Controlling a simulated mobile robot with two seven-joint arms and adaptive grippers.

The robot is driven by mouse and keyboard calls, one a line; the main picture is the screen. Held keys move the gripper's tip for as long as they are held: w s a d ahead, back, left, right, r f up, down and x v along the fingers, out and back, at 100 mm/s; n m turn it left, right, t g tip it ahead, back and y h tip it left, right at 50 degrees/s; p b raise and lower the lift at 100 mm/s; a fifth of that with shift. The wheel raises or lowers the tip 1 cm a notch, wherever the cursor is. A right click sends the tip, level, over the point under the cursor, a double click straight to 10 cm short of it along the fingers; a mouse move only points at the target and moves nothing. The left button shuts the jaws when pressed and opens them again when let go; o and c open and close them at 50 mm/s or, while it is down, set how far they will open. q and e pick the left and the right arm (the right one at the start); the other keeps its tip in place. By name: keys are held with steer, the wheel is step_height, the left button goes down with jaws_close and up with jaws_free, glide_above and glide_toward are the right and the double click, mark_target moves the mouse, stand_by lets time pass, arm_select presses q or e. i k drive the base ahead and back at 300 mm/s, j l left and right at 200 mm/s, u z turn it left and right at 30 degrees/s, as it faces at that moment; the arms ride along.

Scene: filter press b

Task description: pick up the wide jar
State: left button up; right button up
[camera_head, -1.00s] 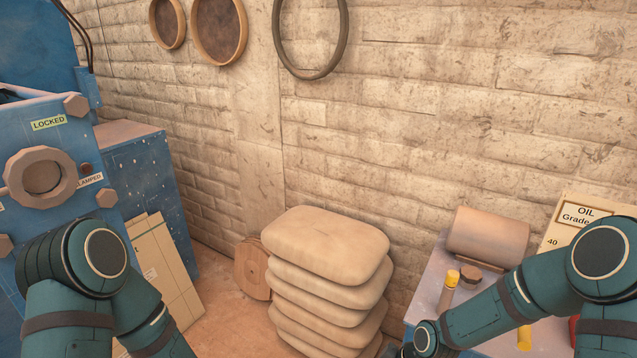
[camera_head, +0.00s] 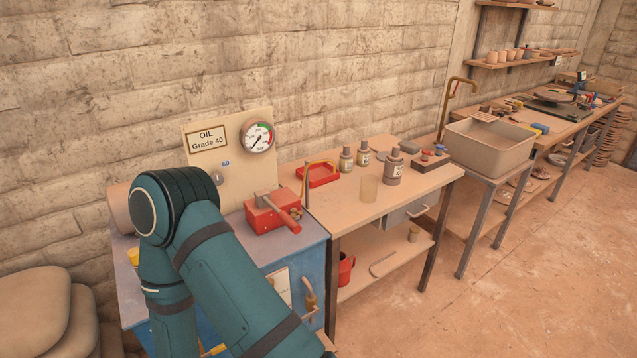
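Three capped grey jars with pale labels stand upright on the wooden bench (camera_head: 335,212). The widest, a wide jar (camera_head: 394,170) with a dark cap, stands at the right of the group. The two narrower jars (camera_head: 346,160) and (camera_head: 363,155) stand behind it to the left. A translucent tan beaker (camera_head: 369,189) stands in front of them, near the bench's front edge. One of my arms crosses the lower left of the view, well left of the jars. Neither of my grippers shows.
A red tray (camera_head: 318,177) lies left of the jars, and a dark block with tools (camera_head: 433,161) lies right. A red hand-lever pump (camera_head: 268,215) sits on the blue cabinet. A deep sink (camera_head: 490,148) stands farther right. The floor (camera_head: 480,300) in front is clear.

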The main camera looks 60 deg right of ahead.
mark_target(369, 189)
steer(key=z, duration=2.5)
steer(key=i+l+u, duration=0.1)
steer(key=i+l, duration=0.5)
